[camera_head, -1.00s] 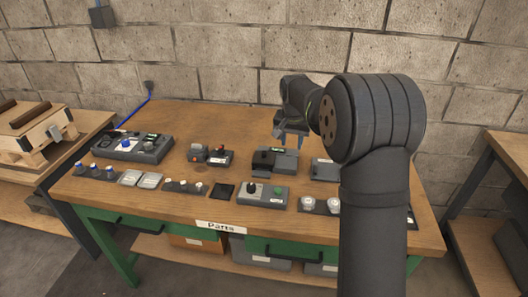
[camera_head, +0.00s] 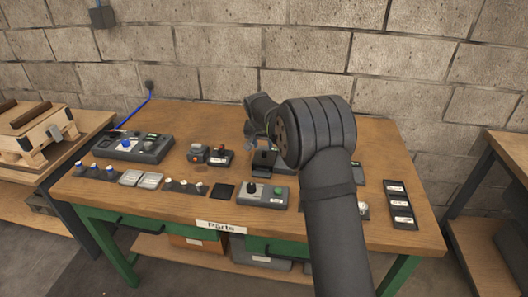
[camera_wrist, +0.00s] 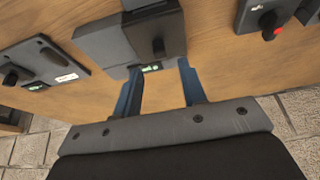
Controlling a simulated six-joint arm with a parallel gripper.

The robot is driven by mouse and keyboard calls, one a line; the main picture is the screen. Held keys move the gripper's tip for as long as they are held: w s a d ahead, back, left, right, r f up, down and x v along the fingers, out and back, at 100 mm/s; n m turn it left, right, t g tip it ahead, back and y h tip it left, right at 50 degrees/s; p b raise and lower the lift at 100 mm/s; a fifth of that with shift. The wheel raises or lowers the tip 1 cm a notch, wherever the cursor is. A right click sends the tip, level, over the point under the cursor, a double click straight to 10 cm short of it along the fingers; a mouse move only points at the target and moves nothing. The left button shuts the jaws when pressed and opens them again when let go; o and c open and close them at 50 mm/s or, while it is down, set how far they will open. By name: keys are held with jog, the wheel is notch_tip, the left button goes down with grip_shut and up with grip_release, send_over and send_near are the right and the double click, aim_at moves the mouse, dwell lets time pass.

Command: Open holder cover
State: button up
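The holder, a grey box with a darker raised cover block (camera_wrist: 155,32) and a small green-lit label (camera_wrist: 150,68), lies at the top middle of the wrist view. In the head view its dark part (camera_head: 263,166) shows on the table, the rest partly hidden by my arm. My gripper (camera_wrist: 158,72) is open and empty. Its two blue fingers point at the holder's edge, spread on either side of the green label. I cannot tell whether they touch it. In the head view my gripper (camera_head: 257,141) is above the holder, mostly hidden by my wrist.
A panel with a black knob (camera_wrist: 40,60) lies left of the holder in the wrist view. A switch panel (camera_head: 262,195) sits at the table's front. The table's back left (camera_head: 195,120) is clear.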

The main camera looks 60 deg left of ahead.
aim_at(264, 152)
jog(key=x, duration=0.5)
jog(key=shift+w+f, duration=0.1)
jog(key=shift+f, duration=0.2)
grip_shut()
